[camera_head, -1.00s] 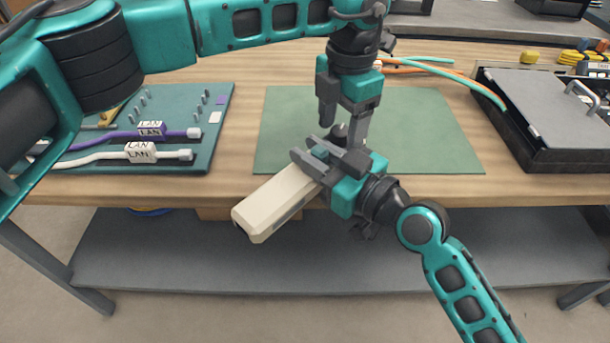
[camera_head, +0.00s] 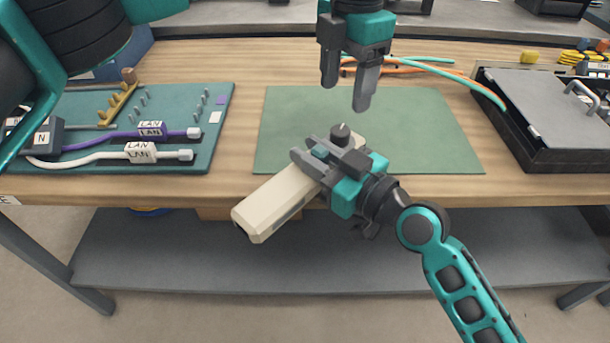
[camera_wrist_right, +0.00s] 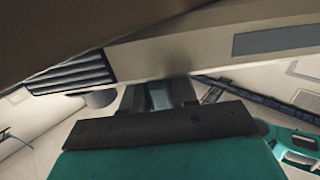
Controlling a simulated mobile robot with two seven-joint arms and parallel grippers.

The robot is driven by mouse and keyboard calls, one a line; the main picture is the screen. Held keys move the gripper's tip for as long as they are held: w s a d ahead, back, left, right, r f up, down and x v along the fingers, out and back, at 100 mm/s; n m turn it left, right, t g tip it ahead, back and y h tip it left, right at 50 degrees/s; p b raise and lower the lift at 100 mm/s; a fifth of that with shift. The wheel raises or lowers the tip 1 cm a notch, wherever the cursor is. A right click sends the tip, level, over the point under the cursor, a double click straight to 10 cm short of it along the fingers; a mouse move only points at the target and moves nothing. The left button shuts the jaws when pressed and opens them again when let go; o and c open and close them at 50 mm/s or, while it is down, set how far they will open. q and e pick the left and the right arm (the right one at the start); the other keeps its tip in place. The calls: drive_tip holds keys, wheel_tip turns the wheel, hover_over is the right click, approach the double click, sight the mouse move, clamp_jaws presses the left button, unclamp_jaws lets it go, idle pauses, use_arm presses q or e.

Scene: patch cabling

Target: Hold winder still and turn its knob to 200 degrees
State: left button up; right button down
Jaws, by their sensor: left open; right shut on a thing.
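The winder (camera_head: 272,204) is a long cream box, held at an angle over the front edge of the table in the head view. Its dark round knob (camera_head: 340,131) stands up at the far end. My right gripper (camera_head: 323,160) is shut on the winder just in front of the knob. The right wrist view shows the winder's side (camera_wrist_right: 190,52) close up, with vents and a grey panel. My left gripper (camera_head: 345,92) is open and empty, pointing down above and behind the knob, apart from it. The knob's angle cannot be read.
A green mat (camera_head: 420,130) lies beneath and behind the winder, mostly clear. At left is a teal board (camera_head: 205,125) with purple and white LAN cables (camera_head: 120,145). At right is a black tray (camera_head: 545,150) with a grey lid. Orange and teal cables (camera_head: 420,66) lie behind the mat.

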idle(0.3)
drive_tip(key=c, duration=0.8)
unclamp_jaws()
drive_tip(key=shift+s+d, duration=0.1)
drive_tip(key=v, duration=1.1)
drive_tip(key=shift+s+d, duration=0.2)
drive_tip(key=shift+d, duration=0.1)
